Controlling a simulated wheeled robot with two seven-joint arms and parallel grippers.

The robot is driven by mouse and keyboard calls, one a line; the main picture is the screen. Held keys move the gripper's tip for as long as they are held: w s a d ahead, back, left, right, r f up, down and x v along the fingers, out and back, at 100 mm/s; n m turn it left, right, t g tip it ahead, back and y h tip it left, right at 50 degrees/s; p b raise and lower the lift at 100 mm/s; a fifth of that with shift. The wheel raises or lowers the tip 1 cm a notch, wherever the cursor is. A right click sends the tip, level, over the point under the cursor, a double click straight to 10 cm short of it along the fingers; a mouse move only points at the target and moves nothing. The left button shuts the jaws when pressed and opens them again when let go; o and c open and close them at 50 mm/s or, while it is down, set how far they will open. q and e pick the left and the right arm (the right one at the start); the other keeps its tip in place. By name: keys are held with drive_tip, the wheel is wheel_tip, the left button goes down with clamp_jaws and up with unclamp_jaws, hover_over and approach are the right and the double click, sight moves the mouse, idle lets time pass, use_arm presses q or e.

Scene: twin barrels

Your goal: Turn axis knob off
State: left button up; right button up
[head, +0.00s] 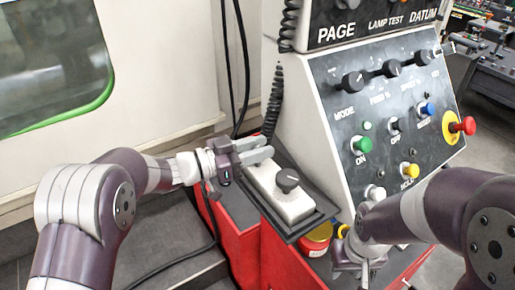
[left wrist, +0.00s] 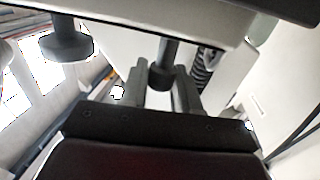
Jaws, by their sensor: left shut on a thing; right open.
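A white hand-held control box (head: 300,207) rests on a dark tray at the machine's corner. A black knob (head: 287,179) stands free on its top; it also shows at the upper left of the left wrist view (left wrist: 66,44). My left gripper (head: 262,149) is at the box's far end. In the left wrist view, its fingers close around a second dark knob (left wrist: 161,77). The head view hides that knob behind the gripper. No label shows which knob is the axis knob. My right gripper (head: 357,262) is open, low at the right, partly hidden by my right arm.
The slanted control panel (head: 390,110) stands just right of the box, with a green button (head: 363,144), a red emergency button (head: 468,125) and several knobs. A coiled black cable (head: 272,100) hangs behind the box. A red cabinet (head: 248,240) is below.

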use_arm(q)
drive_tip(key=shift+f+n+t+y+b, duration=0.15)
drive_tip(key=shift+n+t+y+b, duration=0.4)
drive_tip(key=shift+n+t, duration=0.4)
drive_tip(key=n+t+y+b, duration=0.3)
drive_tip(key=b, duration=0.1)
drive_tip(key=n+t+y+b, duration=0.3)
drive_tip(key=y+b, duration=0.1)
drive_tip(key=shift+s+d+f+t+b, duration=0.1)
drive_tip(key=shift+f+t+b, duration=0.1)
drive_tip(key=shift+t+b, duration=0.2)
drive_tip(key=shift+r+n+t+y+b, duration=0.15)
drive_tip(key=shift+n+t+y+b, duration=0.3)
drive_tip(key=shift+y+b, duration=0.5)
drive_tip(key=shift+r+n+y, duration=0.15)
drive_tip(key=shift+n+y, duration=0.25)
drive_tip(key=shift+r, duration=0.1)
drive_tip(key=o, duration=0.9)
